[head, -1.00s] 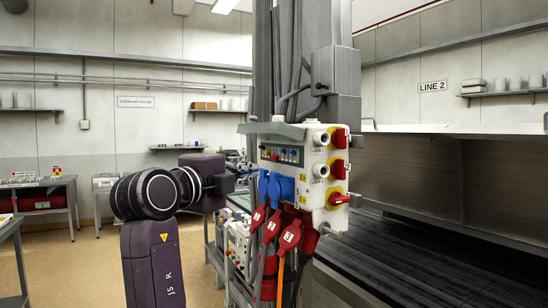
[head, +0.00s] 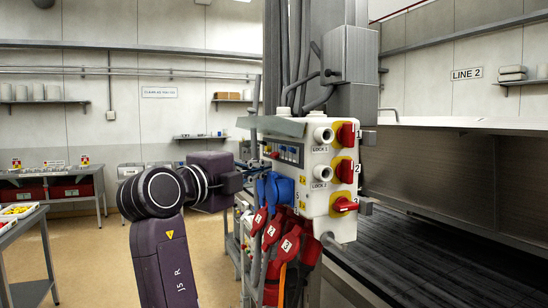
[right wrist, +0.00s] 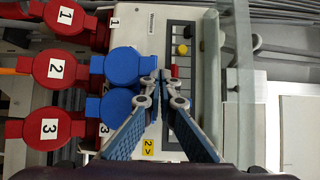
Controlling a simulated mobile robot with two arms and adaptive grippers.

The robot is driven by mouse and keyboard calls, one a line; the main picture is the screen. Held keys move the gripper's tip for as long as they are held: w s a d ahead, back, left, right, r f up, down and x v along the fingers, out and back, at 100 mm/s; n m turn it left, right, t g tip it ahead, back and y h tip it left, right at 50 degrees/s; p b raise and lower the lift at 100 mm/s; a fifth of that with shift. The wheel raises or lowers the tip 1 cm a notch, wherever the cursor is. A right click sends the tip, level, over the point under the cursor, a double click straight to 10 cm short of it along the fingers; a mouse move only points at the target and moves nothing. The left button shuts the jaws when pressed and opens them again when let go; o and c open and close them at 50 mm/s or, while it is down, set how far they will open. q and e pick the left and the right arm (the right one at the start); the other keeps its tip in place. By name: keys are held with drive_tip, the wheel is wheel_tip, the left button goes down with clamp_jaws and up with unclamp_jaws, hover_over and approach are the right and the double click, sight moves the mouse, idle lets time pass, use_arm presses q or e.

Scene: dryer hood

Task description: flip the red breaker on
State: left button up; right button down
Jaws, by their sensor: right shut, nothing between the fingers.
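The red breaker (right wrist: 174,71) is a small red toggle in the breaker row on the white box. In the right wrist view it lies just right of my fingertips and is partly hidden by a finger. Whether it is up or down cannot be made out. In the head view the breaker row (head: 289,153) is on the box's left-facing side. My right gripper (right wrist: 158,76) is shut and empty, its tips together at the row's edge beside the red breaker. I cannot tell if they touch it. My left gripper is out of view.
Blue sockets (right wrist: 123,66) and red numbered plugs (right wrist: 60,68) crowd the box left of my fingers in the wrist view. A hood flap (head: 272,126) overhangs the row. Red rotary switches (head: 346,171) sit on the box's right face. Dark cables run above.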

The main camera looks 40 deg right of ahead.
sight(278, 154)
drive_tip(key=shift+a, duration=0.1)
drive_tip(key=shift+x, duration=1.55)
drive_tip(key=shift+s+a, duration=0.1)
drive_tip(key=shift+r, duration=0.2)
